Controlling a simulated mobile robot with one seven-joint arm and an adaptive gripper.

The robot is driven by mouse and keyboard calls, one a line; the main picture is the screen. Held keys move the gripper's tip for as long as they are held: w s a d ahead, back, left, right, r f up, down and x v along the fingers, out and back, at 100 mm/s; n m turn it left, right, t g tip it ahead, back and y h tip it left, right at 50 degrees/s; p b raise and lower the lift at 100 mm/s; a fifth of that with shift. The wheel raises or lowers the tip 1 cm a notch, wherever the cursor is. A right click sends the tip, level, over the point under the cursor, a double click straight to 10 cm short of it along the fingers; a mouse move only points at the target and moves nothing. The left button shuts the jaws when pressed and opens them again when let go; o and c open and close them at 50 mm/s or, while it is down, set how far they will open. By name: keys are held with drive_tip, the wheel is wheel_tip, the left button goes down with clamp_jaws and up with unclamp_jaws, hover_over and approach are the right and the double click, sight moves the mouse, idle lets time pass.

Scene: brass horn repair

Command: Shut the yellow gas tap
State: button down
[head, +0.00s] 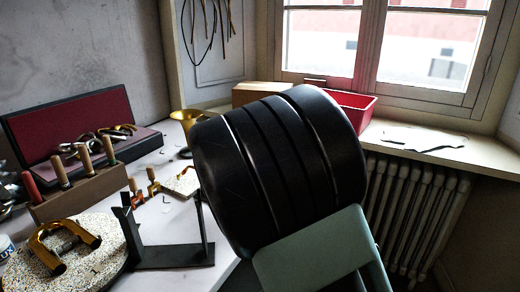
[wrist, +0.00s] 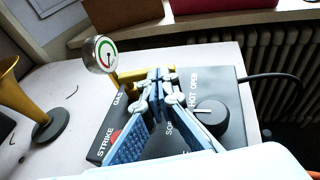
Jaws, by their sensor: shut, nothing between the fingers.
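The yellow gas tap (wrist: 131,76) shows in the wrist view at the far edge of a dark control box (wrist: 232,128), beside a round gauge (wrist: 103,54). My gripper (wrist: 159,76) is shut and empty, with its blue fingertips over the far side of the box, right by the yellow parts. The fingers hide part of the tap, and I cannot tell whether they touch it or how its handle is turned. In the head view my dark arm covers the area of the box, so neither tap nor gripper shows there.
The box has a black knob (wrist: 211,113) and a red strike button (wrist: 115,137). A brass funnel-shaped piece (wrist: 22,88) stands to the left. A cable (wrist: 275,77) leaves at right. The head view shows a red bin (head: 358,106), a tool rack (head: 82,192) and a radiator (head: 412,205).

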drive_tip(key=shift+w+d+f+n+y+b, duration=0.2)
drive_tip(key=shift+w+d+n+y+b, duration=0.15)
drive_tip(key=shift+n+y+b, duration=0.45)
drive_tip(key=w+b, duration=0.1)
drive_tip(key=b, duration=0.1)
drive_tip(key=shift+d+r+b, duration=0.1)
drive_tip(key=shift+d+b, duration=0.25)
drive_tip(key=shift+b, duration=0.05)
drive_tip(key=shift+w+d+r, duration=0.1)
drive_tip(key=shift+w+d, duration=0.2)
drive_tip(key=shift+w, duration=1.7)
drive_tip(key=shift+w+a+p, duration=0.3)
drive_tip(key=shift+w+p, duration=0.1)
drive_tip(key=shift+w, duration=0.45)
drive_tip(key=shift+w+a, duration=0.1)
drive_tip(key=shift+w, duration=0.1)
idle(0.4)
idle(0.4)
